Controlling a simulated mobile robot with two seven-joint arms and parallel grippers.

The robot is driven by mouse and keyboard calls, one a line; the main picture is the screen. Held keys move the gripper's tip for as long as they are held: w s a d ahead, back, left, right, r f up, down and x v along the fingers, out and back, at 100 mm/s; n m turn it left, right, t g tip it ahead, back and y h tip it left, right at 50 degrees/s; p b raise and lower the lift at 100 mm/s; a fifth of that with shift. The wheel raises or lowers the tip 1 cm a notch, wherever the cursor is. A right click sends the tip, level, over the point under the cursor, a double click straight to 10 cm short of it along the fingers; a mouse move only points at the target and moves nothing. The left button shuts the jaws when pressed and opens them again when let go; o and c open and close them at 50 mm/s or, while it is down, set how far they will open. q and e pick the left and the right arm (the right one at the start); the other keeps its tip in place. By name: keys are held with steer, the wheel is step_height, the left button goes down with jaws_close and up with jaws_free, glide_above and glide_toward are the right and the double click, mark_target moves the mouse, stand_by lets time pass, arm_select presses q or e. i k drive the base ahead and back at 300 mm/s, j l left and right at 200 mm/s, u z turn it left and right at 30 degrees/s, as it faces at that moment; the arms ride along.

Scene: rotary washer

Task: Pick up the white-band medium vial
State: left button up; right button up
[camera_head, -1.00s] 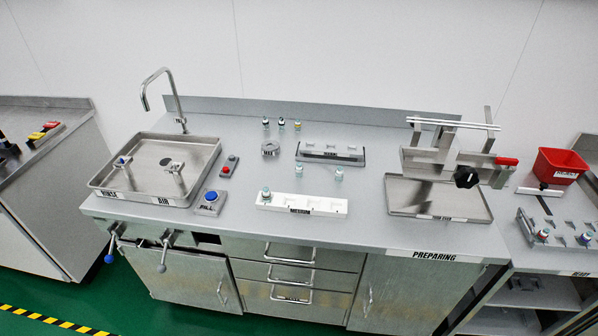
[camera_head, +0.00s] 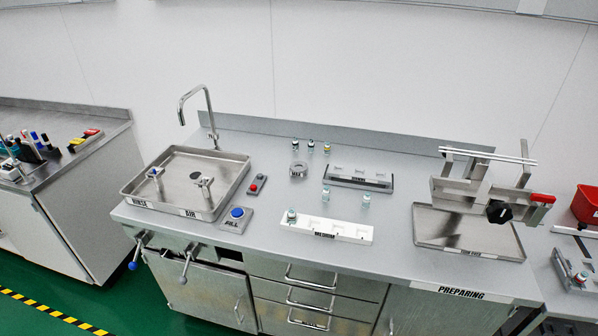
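A white rack labelled MEDIUM (camera_head: 345,233) stands near the counter's front, with one teal-capped vial (camera_head: 291,215) at its left end and its other slots looking empty. Two similar vials stand upright on the bare counter behind it, one at left (camera_head: 325,194) and one at right (camera_head: 366,200). Three smaller vials stand in a row at the back: left (camera_head: 295,144), middle (camera_head: 311,146) and right (camera_head: 327,148). The band colours are too small to tell, so I cannot say which is the white-band one. Neither of my grippers is in view.
A grey rack (camera_head: 358,183) lies behind the two loose vials, with a grey ring (camera_head: 298,169) to its left. A sink tray (camera_head: 225,181) with a tap is at left. A metal stand (camera_head: 480,190) over a tray (camera_head: 450,238) is at right. Open counter lies between.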

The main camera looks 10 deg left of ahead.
mark_target(326, 192)
steer(key=j+z, duration=0.1)
steer(key=z, duration=0.8)
steer(key=j+z, duration=0.35)
steer(key=j, duration=0.2)
steer(key=i+j+z, duration=0.1)
steer(key=j+z, duration=0.25)
steer(key=j, duration=0.2)
